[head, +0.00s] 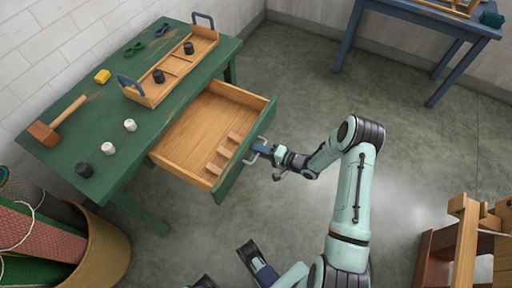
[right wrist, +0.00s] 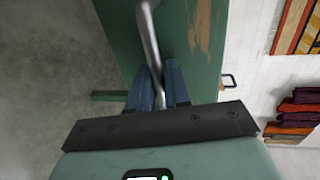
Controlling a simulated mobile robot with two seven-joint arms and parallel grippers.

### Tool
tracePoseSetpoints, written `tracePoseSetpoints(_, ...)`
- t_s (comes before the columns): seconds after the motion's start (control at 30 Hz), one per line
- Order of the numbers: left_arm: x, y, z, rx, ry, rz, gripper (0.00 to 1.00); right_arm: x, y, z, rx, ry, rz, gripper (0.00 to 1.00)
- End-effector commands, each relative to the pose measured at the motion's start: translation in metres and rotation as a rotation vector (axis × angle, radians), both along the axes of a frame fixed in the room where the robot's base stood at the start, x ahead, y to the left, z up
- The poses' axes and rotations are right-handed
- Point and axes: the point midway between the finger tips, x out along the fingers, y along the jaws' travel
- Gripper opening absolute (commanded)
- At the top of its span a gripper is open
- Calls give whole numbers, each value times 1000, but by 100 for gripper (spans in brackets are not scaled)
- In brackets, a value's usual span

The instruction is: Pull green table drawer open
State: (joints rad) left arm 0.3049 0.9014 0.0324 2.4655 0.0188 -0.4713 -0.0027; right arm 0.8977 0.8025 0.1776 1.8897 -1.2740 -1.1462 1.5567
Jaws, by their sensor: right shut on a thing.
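The green table (head: 110,130) has its drawer (head: 190,140) pulled well out. The drawer has a bare wooden inside with small wooden dividers and a green front (head: 238,160). My right gripper (head: 262,150) is at the metal bar handle (head: 252,158) on that front. In the right wrist view, the blue fingers of my right gripper (right wrist: 158,90) are shut on the handle (right wrist: 150,40), one on each side. Dark and blue parts at the bottom edge of the head view look like my left gripper (head: 258,264), partly cut off; its jaw opening is unclear.
On the tabletop are a wooden carrier (head: 170,75) with blue handles, a mallet (head: 58,122), a yellow block (head: 102,76) and several small pots. A basket (head: 105,245) of rolls stands at lower left. A wooden rack (head: 460,240) is at lower right. Floor between is clear.

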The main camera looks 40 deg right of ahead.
Motion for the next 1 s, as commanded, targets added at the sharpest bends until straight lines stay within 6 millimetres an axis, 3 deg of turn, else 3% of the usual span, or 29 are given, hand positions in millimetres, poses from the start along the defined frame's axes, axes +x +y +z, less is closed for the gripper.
tracePoseSetpoints(0.3, 0, 0, 0, 0, 1, 0, 43, 0, 0, 0, 0, -2, 2, 0)
tracePoseSetpoints(0.33, 0, 0, 0, 0, 1, 0, 43, 0, 0, 0, 0, -2, 2, 27)
tracePoseSetpoints(0.37, 0, 0, 0, 0, 1, 0, 43, 0, 0, 0, 0, -2, 1, 33)
tracePoseSetpoints(0.73, -1, 0, 1, -1, 3, -1, 43, -5, -2, 1, 0, 1, 0, 33)
tracePoseSetpoints(0.87, -6, -3, 6, -7, 15, -6, 43, -21, -10, 5, 0, 2, -3, 33)
tracePoseSetpoints(1.0, -13, -6, 12, -17, 36, -15, 43, -49, -22, 12, -1, 2, -4, 33)
